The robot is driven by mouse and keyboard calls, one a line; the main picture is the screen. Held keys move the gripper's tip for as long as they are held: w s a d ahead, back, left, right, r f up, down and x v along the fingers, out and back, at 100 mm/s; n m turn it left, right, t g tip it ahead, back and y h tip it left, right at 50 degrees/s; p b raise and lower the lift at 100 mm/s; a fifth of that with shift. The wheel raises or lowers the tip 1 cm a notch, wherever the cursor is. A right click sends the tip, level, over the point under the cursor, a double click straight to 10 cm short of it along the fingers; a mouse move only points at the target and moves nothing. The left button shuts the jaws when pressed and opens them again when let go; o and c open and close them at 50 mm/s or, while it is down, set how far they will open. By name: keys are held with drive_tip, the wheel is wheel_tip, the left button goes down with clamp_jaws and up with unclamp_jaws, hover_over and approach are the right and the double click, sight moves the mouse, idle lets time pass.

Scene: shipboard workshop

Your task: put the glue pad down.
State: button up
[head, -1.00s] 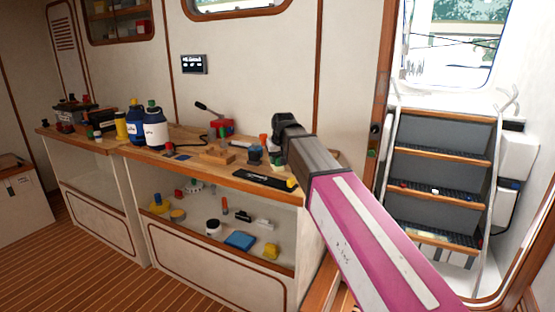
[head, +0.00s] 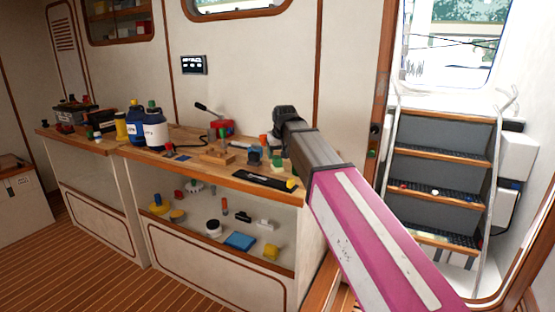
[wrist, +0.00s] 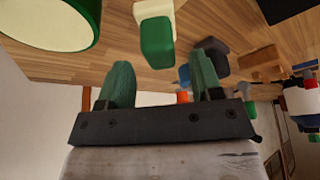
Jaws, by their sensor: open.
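My gripper (wrist: 159,66) is open above the wooden workbench (head: 180,135), its two green fingers apart. Nothing is clearly held between them. A green-capped pale object (wrist: 157,42) shows beyond the gap between the fingers; I cannot tell how far off it is. In the head view my arm reaches to the right end of the bench and its own end hides the fingers. I cannot pick out the glue pad for certain. A flat blue piece (head: 240,241) lies on the shelf below the bench top, but I cannot tell if it is the pad.
A large green-rimmed round thing (wrist: 50,20) and a dark block (wrist: 215,58) are close by. Blue-and-white bottles (head: 155,132) stand on the bench's left part. A long black strip (head: 262,180) lies at its front edge. Steps (head: 440,185) rise at right.

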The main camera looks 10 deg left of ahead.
drive_tip(key=v, duration=0.8)
drive_tip(key=shift+r, duration=0.4)
drive_tip(key=shift+s, duration=0.15)
